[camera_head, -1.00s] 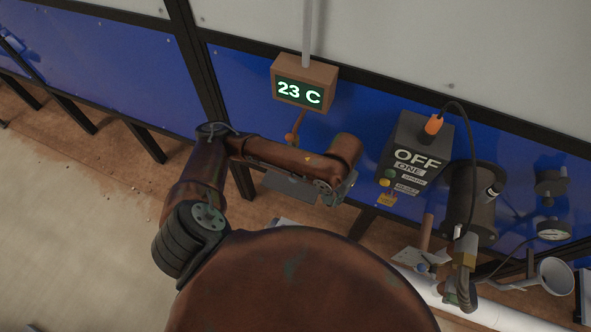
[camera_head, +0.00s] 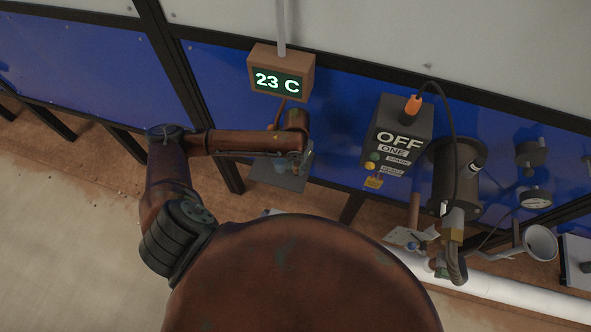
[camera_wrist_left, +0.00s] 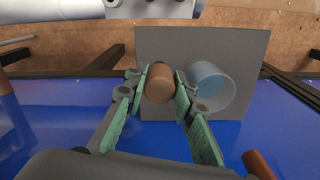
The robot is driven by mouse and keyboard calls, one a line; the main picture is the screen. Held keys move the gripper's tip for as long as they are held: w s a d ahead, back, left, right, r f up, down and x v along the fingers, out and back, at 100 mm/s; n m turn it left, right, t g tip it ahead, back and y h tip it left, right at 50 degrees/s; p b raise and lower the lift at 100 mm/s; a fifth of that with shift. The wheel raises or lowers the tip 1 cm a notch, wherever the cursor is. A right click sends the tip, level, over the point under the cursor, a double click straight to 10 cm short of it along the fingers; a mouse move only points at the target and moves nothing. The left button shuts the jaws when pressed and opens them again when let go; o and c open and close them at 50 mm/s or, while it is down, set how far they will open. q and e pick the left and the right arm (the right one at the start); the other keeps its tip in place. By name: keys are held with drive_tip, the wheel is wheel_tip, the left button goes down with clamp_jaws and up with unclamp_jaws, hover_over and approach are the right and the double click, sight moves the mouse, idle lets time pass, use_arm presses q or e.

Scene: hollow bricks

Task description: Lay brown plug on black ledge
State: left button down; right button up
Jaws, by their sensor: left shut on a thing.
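The brown plug (camera_wrist_left: 161,82) is a short cylinder, end-on between the green-padded fingers of my left gripper (camera_wrist_left: 160,84) in the left wrist view. These fingers are shut on it. Behind it is a flat dark grey plate (camera_wrist_left: 155,45), which looks like the ledge; I cannot tell whether the plug touches it. A pale blue hollow cylinder (camera_wrist_left: 212,86) is on the plate, just right of the plug. In the head view the plate (camera_head: 290,183) shows below my left wrist, and the plug is not clearly visible. My right gripper is not in view.
A temperature display (camera_head: 281,72) reading 23 C hangs above my left wrist. A dark OFF box (camera_head: 398,135) with a cable, a black cylinder (camera_head: 455,175) and a white pipe (camera_head: 510,290) stand to the right. Blue panels (camera_head: 80,60) line the wall.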

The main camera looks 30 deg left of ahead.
sight(295, 170)
use_arm(q)
drive_tip(key=shift+a+f, duration=0.2)
drive_tip(key=shift+f, duration=1.6)
drive_tip(key=c, duration=1.9)
unclamp_jaws()
drive_tip(key=shift+f, duration=0.15)
drive_tip(key=shift+w, duration=0.1)
wheel_tip(295, 170, up, 12)
drive_tip(key=shift+r, duration=0.2)
